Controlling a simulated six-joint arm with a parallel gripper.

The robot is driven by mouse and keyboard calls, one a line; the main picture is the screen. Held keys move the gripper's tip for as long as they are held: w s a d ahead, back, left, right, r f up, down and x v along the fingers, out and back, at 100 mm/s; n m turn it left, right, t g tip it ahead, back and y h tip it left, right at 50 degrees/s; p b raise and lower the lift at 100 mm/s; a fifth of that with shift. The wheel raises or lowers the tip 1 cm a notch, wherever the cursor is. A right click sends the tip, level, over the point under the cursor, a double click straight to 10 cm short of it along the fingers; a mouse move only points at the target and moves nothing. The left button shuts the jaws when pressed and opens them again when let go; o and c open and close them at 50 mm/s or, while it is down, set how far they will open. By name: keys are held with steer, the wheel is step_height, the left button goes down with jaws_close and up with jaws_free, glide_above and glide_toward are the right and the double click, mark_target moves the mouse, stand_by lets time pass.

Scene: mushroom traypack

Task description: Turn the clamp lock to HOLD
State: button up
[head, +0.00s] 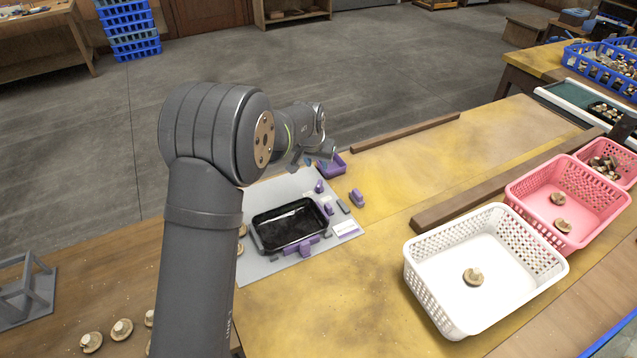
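A black tray (290,225) lies on a grey plate (258,266) on the yellow-stained table. Several small purple fixture parts stand around it: one at its front edge (305,250), one at its right side (328,209) and one behind it (319,187). Which of them is the clamp lock, and how it is turned, is too small to tell. A white label (345,229) lies right of the tray; I cannot read it.
A separate purple block (357,198) sits right of the plate. Loose mushrooms (122,329) lie front left. My arm hides the table left of the tray.

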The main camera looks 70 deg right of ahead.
mark_target(319, 184)
steer(key=shift+n+t, duration=0.4)
steer(key=shift+n, duration=0.5)
steer(key=x, duration=1.4)
steer(key=shift+f, duration=0.2)
steer(key=shift+s, duration=0.1)
jaws_close()
